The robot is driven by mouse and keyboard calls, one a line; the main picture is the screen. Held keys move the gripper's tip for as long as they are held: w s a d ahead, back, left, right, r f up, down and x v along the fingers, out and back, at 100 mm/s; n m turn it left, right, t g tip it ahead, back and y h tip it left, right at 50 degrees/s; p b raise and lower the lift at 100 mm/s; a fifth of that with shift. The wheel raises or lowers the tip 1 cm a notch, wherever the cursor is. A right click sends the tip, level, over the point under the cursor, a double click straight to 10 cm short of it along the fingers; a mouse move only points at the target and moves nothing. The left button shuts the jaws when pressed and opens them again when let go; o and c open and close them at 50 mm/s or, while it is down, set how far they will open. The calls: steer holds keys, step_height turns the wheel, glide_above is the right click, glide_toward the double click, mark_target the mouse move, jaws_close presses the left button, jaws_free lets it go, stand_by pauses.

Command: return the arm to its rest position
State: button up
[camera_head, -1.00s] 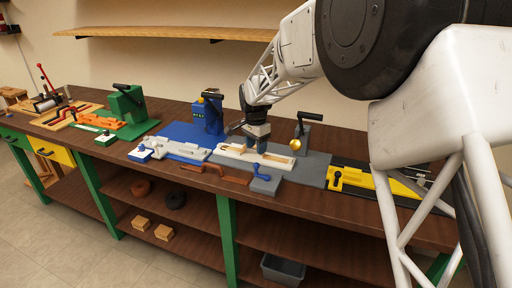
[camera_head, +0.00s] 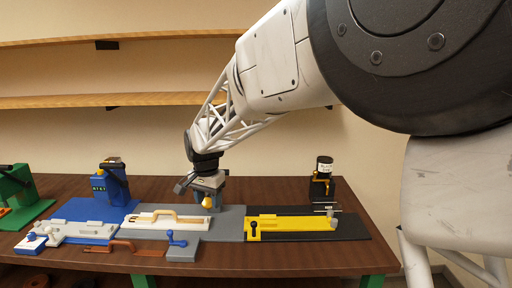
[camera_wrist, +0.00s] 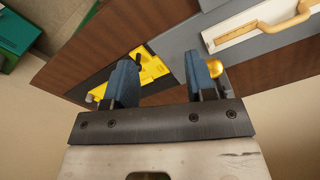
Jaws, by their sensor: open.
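My gripper (camera_head: 208,192) hangs from my white lattice arm above the back of the grey station plate (camera_head: 225,224). In the wrist view its two blue fingers (camera_wrist: 160,78) are apart with nothing held between them. A brass ball knob (camera_head: 208,202) shows close to the fingers; it also shows beside the right finger in the wrist view (camera_wrist: 215,68). I cannot tell whether they touch. A tan handled piece (camera_head: 165,215) lies on the white fixture (camera_head: 140,221), left of my gripper and apart from it.
The yellow fixture (camera_head: 290,223) lies to the right, with a black upright device (camera_head: 322,180) behind it. The blue station (camera_head: 110,185) stands to the left. A brown handled bar (camera_head: 125,246) and a grey block with a blue lever (camera_head: 182,248) are in front. Shelves (camera_head: 120,100) line the wall.

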steer(key=s+d+r+n+t, duration=0.1)
steer(key=s+d+r, duration=0.2)
steer(key=s+d, duration=0.6)
steer(key=s+d+r+n, duration=0.1)
steer(key=s+d+r, duration=0.2)
steer(key=s+d, duration=0.65)
steer(key=s+d+f+n, duration=0.1)
steer(key=s+d+f, duration=0.1)
steer(key=s+d, duration=0.5)
steer(key=s+d+f+n+t, duration=0.1)
steer(key=s+d+f, duration=0.1)
steer(key=s+d, duration=0.5)
steer(key=s, duration=0.4)
steer(key=shift+d, duration=0.2)
steer(key=shift+s, duration=0.1)
